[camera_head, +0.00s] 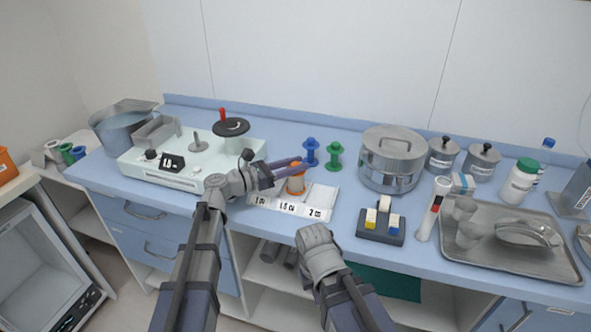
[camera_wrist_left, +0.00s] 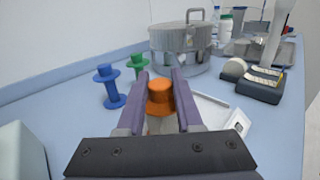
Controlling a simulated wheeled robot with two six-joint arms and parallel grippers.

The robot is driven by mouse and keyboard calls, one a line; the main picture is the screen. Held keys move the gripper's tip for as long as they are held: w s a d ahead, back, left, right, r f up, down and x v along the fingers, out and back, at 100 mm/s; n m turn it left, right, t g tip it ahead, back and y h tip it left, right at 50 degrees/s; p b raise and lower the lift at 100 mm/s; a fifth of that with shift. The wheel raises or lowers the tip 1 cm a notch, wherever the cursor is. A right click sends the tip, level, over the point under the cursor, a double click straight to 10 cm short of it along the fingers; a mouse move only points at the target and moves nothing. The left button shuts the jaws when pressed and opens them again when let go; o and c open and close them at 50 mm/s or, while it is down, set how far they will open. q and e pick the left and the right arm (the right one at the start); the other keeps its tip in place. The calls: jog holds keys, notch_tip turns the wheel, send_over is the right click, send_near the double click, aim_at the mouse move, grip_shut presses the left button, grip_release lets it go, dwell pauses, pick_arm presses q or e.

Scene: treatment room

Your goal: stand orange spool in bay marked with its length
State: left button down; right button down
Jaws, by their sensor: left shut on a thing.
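The orange spool (camera_head: 296,184) is upright between the fingers of my left gripper (camera_head: 295,171), over the middle part of the white labelled tray (camera_head: 325,199). In the left wrist view the orange spool (camera_wrist_left: 160,97) sits between both fingers of the left gripper (camera_wrist_left: 159,92). I cannot tell whether its base touches the tray. The tray's front labels seem to read 1, 1.5 and 2. My right gripper (camera_head: 318,252) is low at the counter's front edge, its fingers hidden.
A blue spool (camera_head: 310,152) and a green spool (camera_head: 334,156) stand just behind the tray. A white machine (camera_head: 190,178) with a small display is at left. A steel pot (camera_head: 392,160), a dark block holder (camera_head: 381,236) and a metal tray (camera_head: 540,262) are at right.

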pick_arm(q)
jog(key=shift+f, duration=0.2)
jog(key=c, duration=0.6)
grip_release()
jog(key=shift+r, duration=0.1)
jog(key=shift+o, duration=0.2)
jog(key=shift+r, duration=0.25)
jog(key=v, duration=1.2)
jog(key=shift+f, duration=0.1)
